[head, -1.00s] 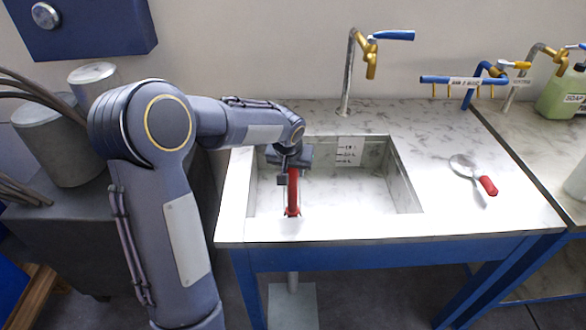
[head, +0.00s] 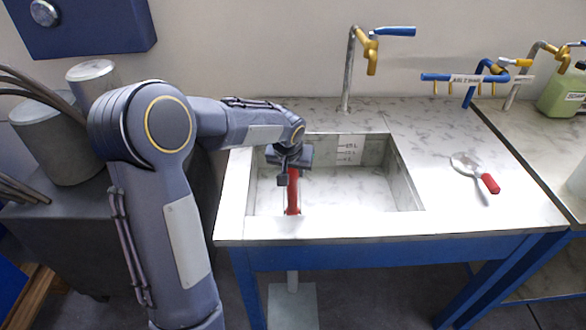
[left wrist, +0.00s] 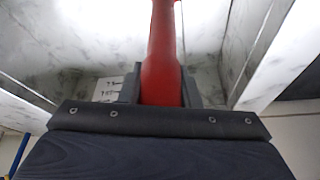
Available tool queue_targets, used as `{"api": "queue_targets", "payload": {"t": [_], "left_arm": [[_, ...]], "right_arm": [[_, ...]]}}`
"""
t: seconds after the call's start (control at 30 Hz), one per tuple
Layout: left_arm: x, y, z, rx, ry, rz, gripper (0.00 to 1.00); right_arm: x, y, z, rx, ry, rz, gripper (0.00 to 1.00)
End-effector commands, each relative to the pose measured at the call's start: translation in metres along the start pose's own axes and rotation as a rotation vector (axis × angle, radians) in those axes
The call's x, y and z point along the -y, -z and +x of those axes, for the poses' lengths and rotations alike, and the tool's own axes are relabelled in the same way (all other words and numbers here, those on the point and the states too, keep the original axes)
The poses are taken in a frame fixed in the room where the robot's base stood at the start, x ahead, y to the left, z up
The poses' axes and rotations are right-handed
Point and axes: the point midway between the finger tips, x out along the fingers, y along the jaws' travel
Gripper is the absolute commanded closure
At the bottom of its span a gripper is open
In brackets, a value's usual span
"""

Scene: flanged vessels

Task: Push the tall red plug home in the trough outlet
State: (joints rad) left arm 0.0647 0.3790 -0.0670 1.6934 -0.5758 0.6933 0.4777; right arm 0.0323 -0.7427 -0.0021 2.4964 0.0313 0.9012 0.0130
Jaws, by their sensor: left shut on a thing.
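The tall red plug (head: 293,193) stands upright in the trough (head: 350,186), towards its front left. Its foot is partly hidden by the trough's front edge, so I cannot tell how deep it sits in the outlet, which is hidden. My left gripper (head: 291,170) points down over the plug and is shut on its upper part. In the left wrist view the red plug (left wrist: 162,70) runs between the two fingers of the gripper (left wrist: 161,88). My right gripper is not in view.
A tap (head: 370,55) with a blue lever stands behind the trough. A red-handled scoop (head: 476,175) lies on the marble top at right. A blue pipe rack (head: 463,81) and a green bottle (head: 562,92) are further right. The trough's right half is clear.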

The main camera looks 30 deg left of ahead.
Motion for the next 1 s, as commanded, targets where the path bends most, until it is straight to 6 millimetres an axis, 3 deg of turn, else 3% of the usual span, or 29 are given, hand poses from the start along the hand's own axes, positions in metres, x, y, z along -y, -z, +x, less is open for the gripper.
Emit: {"api": "queue_targets", "payload": {"t": [0.8,0.83,1.0], "left_arm": [[0.000,-0.010,0.024,0.000,0.000,0.000,1.00],[0.000,-0.010,0.024,-0.001,0.000,0.000,0.69],[0.000,-0.009,0.022,0.000,0.000,0.000,0.47]], "right_arm": [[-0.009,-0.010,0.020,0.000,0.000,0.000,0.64],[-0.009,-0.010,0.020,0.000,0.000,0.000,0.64],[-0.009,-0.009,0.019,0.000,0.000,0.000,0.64]]}}
